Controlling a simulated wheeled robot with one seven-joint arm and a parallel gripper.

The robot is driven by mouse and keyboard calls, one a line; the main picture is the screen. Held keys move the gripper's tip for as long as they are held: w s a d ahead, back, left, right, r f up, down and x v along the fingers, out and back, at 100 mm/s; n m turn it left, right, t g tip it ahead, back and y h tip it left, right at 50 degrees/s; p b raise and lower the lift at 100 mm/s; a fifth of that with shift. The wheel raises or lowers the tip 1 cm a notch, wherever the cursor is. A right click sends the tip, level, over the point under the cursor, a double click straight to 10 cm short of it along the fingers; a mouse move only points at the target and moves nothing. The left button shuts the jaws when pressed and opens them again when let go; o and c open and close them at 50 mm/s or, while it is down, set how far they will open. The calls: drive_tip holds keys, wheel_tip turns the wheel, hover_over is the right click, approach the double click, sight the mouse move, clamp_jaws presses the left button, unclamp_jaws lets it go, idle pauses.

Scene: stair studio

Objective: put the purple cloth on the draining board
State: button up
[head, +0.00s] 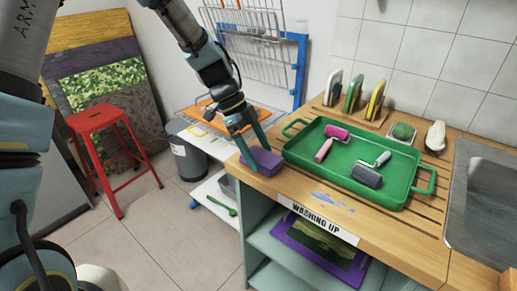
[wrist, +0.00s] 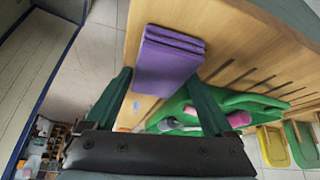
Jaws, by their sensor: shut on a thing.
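The purple cloth (head: 262,161), a folded block, is at the left end of the wooden counter, beside the green tray. My gripper (head: 252,146) reaches down from above and is shut on it. In the wrist view the folded cloth (wrist: 168,62) sits between the two fingers (wrist: 164,98). I cannot tell whether its underside touches the wood. The draining board (head: 423,213) is the grooved part of the wooden counter; the green tray covers much of it.
The green tray (head: 310,172) holds a pink roller (head: 326,149) and a dark grey roller (head: 367,176). Upright brushes or pads (head: 353,93) stand in a rack behind it. A metal sink (head: 480,200) is at right. Bare wood with blue paint marks (head: 333,202) lies in front.

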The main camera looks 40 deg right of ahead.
drive_tip(key=shift+f, duration=0.1)
drive_tip(key=shift+f+b, duration=0.15)
drive_tip(key=shift+b, duration=0.15)
drive_tip(key=o, duration=1.1)
drive_tip(key=shift+c, duration=0.2)
drive_tip(key=shift+r+p, duration=0.35)
drive_tip(key=b+v, duration=0.3)
drive_tip(key=v, duration=0.8)
drive_tip(key=shift+w+r, duration=0.2)
drive_tip(key=shift+r, duration=0.15)
drive_tip(key=shift+a, duration=0.15)
